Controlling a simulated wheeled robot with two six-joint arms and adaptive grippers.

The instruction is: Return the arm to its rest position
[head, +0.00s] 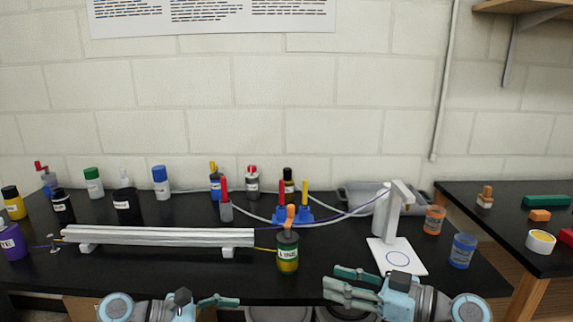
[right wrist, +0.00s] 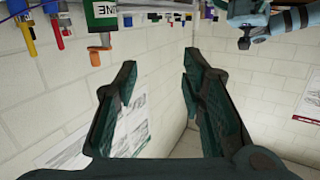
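My right gripper (head: 332,279) is at the table's front edge in the head view, its fingers pointing left. In the right wrist view its two fingers (right wrist: 160,68) stand apart with nothing between them. My left gripper (head: 218,300) is at the front edge further left, pointing right; its finger gap cannot be made out. The green bottle labelled LINE (head: 288,255), with an orange tip, stands between the grippers, a little behind them. It also shows upside down in the right wrist view (right wrist: 102,14), apart from the fingers.
A long pale extrusion bar (head: 160,237) lies on small white blocks at left. A white stand (head: 404,258) with a circle on its base is behind my right gripper. Cups (head: 461,251) stand right of it. Several bottles line the back. A side table (head: 510,215) is at right.

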